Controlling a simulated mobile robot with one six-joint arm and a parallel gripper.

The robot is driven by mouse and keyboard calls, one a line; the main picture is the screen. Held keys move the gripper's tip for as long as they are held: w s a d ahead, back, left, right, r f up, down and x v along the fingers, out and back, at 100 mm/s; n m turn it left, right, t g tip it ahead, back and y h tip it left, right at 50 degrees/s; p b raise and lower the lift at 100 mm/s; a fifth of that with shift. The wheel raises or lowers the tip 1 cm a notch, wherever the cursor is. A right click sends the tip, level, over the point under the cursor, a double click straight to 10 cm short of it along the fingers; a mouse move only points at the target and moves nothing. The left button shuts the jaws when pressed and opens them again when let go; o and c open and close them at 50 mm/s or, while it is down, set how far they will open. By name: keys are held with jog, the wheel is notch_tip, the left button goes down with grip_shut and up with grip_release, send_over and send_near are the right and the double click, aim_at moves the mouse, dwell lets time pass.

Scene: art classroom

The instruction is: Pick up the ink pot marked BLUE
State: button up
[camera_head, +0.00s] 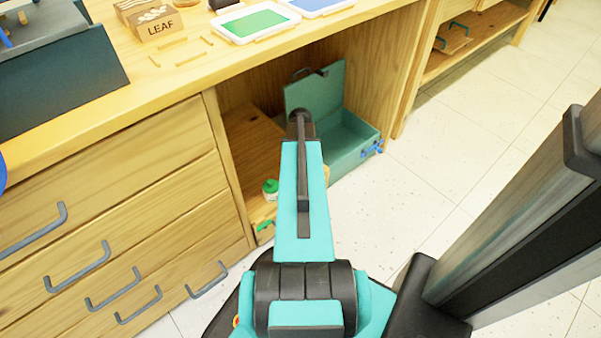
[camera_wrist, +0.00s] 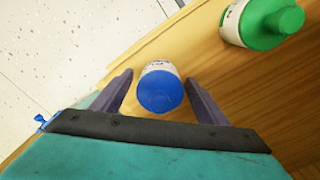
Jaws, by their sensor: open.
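A small pot with a blue cap and a white label (camera_wrist: 160,88) stands on a wooden surface in the wrist view. Its label lettering is too small and foreshortened to read surely. My gripper (camera_wrist: 158,82) is open, with one dark finger on each side of this pot. Gaps show between the fingers and the pot. In the head view my arm hides the blue-capped pot and my gripper's fingers. A green-capped pot (camera_wrist: 262,22) stands to the upper right in the wrist view; it also shows left of my arm in the head view (camera_head: 270,187).
A teal open case (camera_head: 352,140) with its lid up sits in the cabinet bay behind my arm. Drawers (camera_head: 110,230) stand to the left of the bay. The tabletop (camera_head: 190,80) above holds trays and a block marked LEAF (camera_head: 158,24).

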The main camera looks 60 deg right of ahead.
jog(key=c, duration=1.3)
jog(key=shift+c, duration=0.2)
jog(key=shift+r, duration=0.15)
jog(key=shift+r+p, duration=0.55)
jog(key=shift+r, duration=0.2)
notch_tip(320, 180, up, 2)
jog(key=shift+r+p, duration=0.1)
jog(key=shift+p, duration=0.5)
jog(key=s+a+p, duration=0.2)
jog(key=s+p, duration=0.2)
jog(key=s, duration=0.3)
jog(key=s+a+r+p, duration=0.1)
jog(key=s+a+p, duration=0.2)
jog(key=s, duration=0.5)
jog(key=shift+p, duration=0.5)
